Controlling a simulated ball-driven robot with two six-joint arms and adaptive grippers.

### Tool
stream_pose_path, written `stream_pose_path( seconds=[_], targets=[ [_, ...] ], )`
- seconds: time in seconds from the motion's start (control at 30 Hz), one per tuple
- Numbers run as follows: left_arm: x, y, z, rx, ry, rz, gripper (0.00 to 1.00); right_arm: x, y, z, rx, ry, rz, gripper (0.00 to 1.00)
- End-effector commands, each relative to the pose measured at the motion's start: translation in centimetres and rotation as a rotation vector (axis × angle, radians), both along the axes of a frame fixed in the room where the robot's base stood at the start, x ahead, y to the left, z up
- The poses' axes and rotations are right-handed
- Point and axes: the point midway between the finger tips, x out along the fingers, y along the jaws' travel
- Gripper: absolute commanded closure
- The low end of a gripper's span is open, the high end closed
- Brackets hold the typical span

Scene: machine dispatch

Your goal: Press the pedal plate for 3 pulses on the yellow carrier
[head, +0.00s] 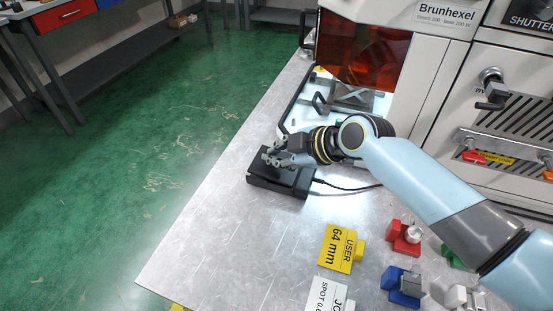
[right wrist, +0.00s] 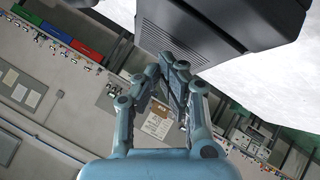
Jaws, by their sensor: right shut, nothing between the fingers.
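The black pedal (head: 283,184) sits on the metal table near its left edge, with a cable running right. My right gripper (head: 268,157) is shut and empty, with its fingertips over the far part of the pedal plate. In the right wrist view the closed fingertips (right wrist: 172,68) are close to the dark pedal body (right wrist: 222,28); I cannot tell whether they touch or press it. I cannot identify a yellow carrier for certain. My left gripper is out of view.
Red (head: 404,238) and blue (head: 402,287) fixtures and a white card (head: 326,297) lie at the front right. The machine (head: 440,60), with an orange window (head: 365,50), stands behind. Bare tabletop (head: 225,235) lies left of the cards.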

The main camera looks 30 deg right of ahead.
Motion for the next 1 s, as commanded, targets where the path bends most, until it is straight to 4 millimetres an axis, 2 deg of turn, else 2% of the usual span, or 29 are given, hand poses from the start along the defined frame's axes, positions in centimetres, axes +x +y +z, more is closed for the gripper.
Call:
stream_pose_path(
  seconds=[0.07, 0.47, 1.0],
  targets=[
    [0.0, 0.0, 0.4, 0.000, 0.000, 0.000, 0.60, 0.0, 0.0, 0.5, 0.001, -0.001, 0.000, 1.00],
    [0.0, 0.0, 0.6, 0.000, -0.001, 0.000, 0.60, 0.0, 0.0, 0.8, 0.001, -0.003, -0.001, 1.00],
    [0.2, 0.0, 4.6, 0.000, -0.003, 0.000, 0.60, -0.3, -0.3, 5.7, 0.001, -0.005, 0.000, 1.00]
  ],
)
